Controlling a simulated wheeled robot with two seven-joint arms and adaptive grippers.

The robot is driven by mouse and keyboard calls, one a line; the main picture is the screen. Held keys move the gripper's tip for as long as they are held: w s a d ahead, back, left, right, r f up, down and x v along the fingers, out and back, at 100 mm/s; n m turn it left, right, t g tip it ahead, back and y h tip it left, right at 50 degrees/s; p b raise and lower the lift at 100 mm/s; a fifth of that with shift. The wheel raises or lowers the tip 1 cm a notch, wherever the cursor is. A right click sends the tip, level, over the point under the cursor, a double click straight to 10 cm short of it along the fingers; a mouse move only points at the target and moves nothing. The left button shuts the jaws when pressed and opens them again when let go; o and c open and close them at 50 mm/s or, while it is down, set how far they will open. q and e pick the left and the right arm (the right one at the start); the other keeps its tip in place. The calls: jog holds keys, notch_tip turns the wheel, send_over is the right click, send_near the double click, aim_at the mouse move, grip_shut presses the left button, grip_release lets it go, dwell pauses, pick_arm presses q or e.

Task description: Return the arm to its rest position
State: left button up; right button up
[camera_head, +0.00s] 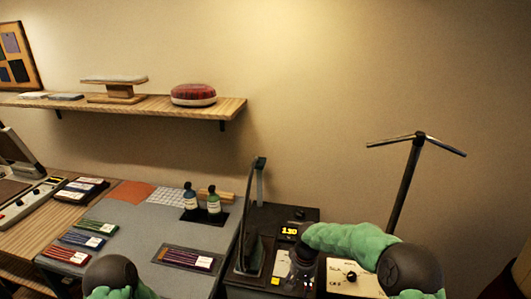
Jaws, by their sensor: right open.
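My right arm, in green covering, comes in from the lower right of the head view. My right gripper (301,268) is dark and points down over the black device with a lit yellow display (289,231). Its fingers are small and dim here; it is open, and I see nothing held in it. I cannot tell whether it touches the device. Of my left arm only a dark joint and some green covering show at the bottom left; its gripper is out of view.
A T-shaped stand (405,185) rises behind my right arm. A wooden shelf (150,107) hangs above.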

jog(key=s+a+f+y+b, duration=0.1)
jog(key=s+f, duration=0.2)
jog(key=f, duration=0.2)
jog(key=s+a+f+y, duration=0.1)
jog(key=s+f, duration=0.3)
jog(key=f, duration=0.2)
jog(key=s+f+m+b, duration=0.1)
jog(key=s+f, duration=0.5)
jog(key=s, duration=0.5)
jog(key=s+f+m+y+b, duration=0.1)
jog(key=s+f+b, duration=0.1)
jog(key=s+f, duration=0.5)
jog(key=s, duration=0.4)
jog(key=shift+d+f+t, duration=0.15)
jog(key=shift+d+t, duration=0.15)
